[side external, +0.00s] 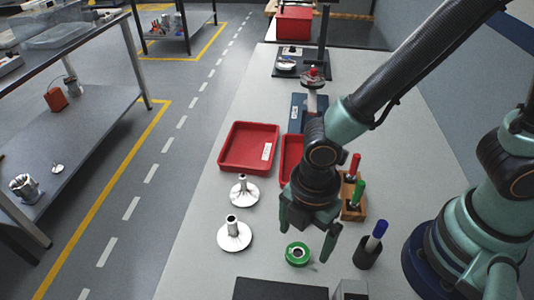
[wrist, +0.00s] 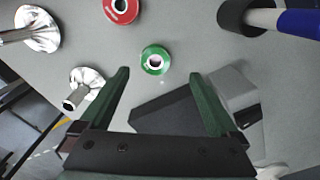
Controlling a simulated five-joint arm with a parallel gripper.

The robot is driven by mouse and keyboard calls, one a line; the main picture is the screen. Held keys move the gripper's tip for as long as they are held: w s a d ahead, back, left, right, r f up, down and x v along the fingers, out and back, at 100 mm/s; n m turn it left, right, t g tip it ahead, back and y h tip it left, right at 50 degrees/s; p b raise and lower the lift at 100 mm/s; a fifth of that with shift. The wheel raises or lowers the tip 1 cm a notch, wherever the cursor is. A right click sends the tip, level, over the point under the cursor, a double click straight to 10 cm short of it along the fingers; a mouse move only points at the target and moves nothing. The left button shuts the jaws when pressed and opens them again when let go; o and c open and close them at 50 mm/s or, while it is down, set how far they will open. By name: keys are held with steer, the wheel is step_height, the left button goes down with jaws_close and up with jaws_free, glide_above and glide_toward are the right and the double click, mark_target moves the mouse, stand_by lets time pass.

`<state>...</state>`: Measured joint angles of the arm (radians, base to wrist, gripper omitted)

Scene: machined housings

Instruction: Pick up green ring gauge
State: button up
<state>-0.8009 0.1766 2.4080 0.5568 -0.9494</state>
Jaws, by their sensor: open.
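My gripper (side external: 304,242) is open and empty, pointing down above the ring with a finger to either side in the picture. In the wrist view my gripper (wrist: 159,74) shows both dark green fingers spread wide, touching nothing. The exact height above the ring is hard to judge.
A red ring (wrist: 121,9) lies close by. Two silver flanged parts (side external: 244,192) (side external: 235,236) stand left. A black cup (side external: 368,253) holding a blue-handled tool is at right. A dark flat block (side external: 280,289) and grey block (side external: 350,290) are near the front. Red trays (side external: 235,168) lie behind.

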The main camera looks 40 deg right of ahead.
mark_target(297, 257)
steer(key=shift+w+f, duration=0.2)
steer(key=shift+f, duration=1.15)
steer(key=shift+w+f, duration=0.2)
steer(key=shift+f, duration=1.1)
jaws_close()
steer(key=shift+a+r, duration=0.1)
